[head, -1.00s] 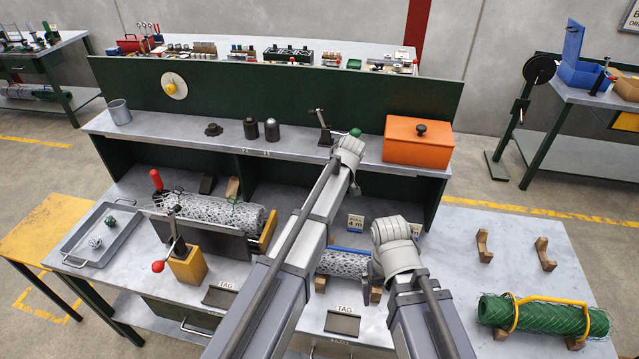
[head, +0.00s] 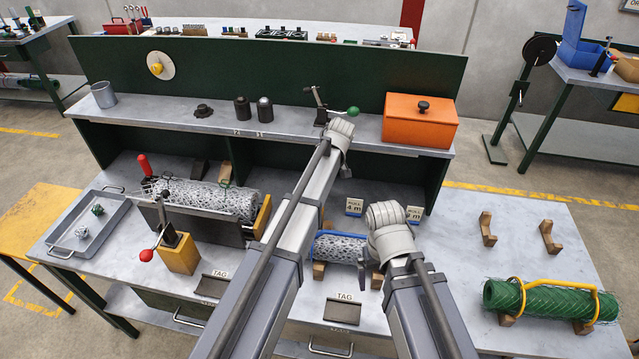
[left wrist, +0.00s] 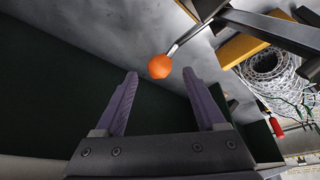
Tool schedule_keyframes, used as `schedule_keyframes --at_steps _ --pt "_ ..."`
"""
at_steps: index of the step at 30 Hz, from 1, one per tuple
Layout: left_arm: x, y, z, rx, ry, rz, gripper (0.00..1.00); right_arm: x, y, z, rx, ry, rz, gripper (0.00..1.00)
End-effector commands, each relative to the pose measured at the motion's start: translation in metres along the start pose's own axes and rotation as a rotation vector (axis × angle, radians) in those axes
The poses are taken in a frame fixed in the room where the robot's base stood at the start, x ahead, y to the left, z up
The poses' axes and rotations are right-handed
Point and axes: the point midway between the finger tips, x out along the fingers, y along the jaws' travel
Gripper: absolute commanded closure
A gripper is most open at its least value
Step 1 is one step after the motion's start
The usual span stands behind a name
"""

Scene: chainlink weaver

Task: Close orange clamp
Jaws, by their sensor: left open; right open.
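The clamp on the bench's left side has a dark metal body on a yellow-orange block (head: 180,256), with an upright dark lever and a red-orange ball knob (head: 146,255) on a rod slanting down left. In the left wrist view an orange ball knob (left wrist: 160,66) on a thin rod is ahead, in line with the gap between my fingertips. My left gripper (left wrist: 159,82) is open, its purple fingers apart and empty; contact with the knob is not visible. My right gripper (head: 369,277) is partly hidden by its wrist, near a small mesh roll, and is open.
A wire mesh roll (head: 215,197) with a red-handled clamp (head: 143,165) lies behind the block; it also shows in the left wrist view (left wrist: 268,74). A metal tray (head: 62,248) is at left. A green mesh roll (head: 560,303) and an orange box (head: 420,135) are at right.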

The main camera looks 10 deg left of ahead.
Motion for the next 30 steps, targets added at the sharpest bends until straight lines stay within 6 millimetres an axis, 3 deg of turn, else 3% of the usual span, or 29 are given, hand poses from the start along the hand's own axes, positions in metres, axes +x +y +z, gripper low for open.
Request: schedule_keyframes --at_steps 1,6,16,30 --pt "0.014 0.0 0.002 -0.001 0.0 0.0 0.28 0.013 -0.001 -0.001 0.0 0.0 0.0 0.0" --pt "0.029 0.0 0.001 -0.001 0.0 0.0 0.28 0.026 -0.003 -0.002 0.001 0.0 0.0 0.0" --pt "0.03 0.0 0.0 0.0 0.0 0.0 0.28 0.027 -0.003 -0.002 0.001 0.0 0.0 0.0" --pt "0.029 0.0 0.0 0.0 0.0 0.0 0.8 0.027 -0.003 -0.002 0.001 0.0 0.0 0.0"
